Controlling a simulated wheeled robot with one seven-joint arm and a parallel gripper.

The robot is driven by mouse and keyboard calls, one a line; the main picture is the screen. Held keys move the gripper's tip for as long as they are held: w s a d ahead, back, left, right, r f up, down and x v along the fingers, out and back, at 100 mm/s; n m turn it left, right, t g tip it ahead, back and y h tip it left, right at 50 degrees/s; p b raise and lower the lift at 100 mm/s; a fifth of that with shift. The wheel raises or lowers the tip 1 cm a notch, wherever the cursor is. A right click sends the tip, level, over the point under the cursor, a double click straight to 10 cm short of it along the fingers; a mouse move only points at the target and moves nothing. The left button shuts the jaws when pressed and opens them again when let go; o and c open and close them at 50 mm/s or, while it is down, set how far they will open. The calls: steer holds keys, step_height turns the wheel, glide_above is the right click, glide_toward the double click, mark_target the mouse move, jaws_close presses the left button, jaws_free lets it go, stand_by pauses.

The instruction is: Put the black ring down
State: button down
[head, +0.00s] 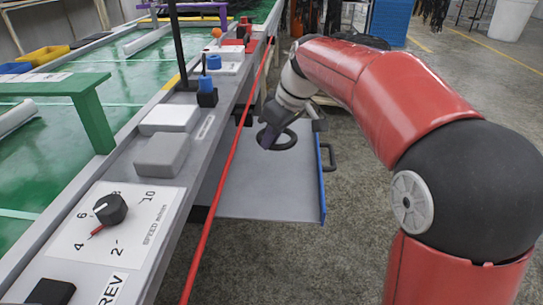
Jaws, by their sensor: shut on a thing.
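The black ring (289,140) shows in the head view, at the back of the grey drawer (262,190). My gripper (266,141) points down at the ring's left side and is shut on it. My wrist hides part of the ring's near and left rim. The ring looks flat and very low over the drawer floor; I cannot tell whether it touches it.
The drawer is pulled out, with a blue front edge (322,185) and a dark handle (328,158). Its near floor is bare. A red cord (228,165) runs along the conveyor's side panel (120,215), left of the drawer. Concrete floor lies right.

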mark_target(272, 165)
steer(key=shift+f+b, duration=0.4)
steer(key=shift+f, duration=1.85)
steer(key=c, duration=1.4)
jaws_free()
steer(key=shift+r, duration=0.1)
steer(key=p+v, duration=0.2)
steer(key=v, duration=0.9)
steer(key=s+d+f+m+t+h, duration=0.1)
steer(key=s+d+f+m, duration=0.2)
steer(key=s, duration=0.5)
steer(key=s+d+f+m+t+h, duration=0.1)
steer(key=s+d+f+m, duration=0.3)
steer(key=s+d, duration=0.2)
steer(key=s+d+f+m+t+h, duration=0.1)
steer(key=s+d+f+m, duration=0.3)
steer(key=s, duration=0.5)
steer(key=shift+s+d+f+t+h, duration=0.25)
steer(key=shift+s+d+t+h, duration=0.15)
steer(key=shift+d+h, duration=0.2)
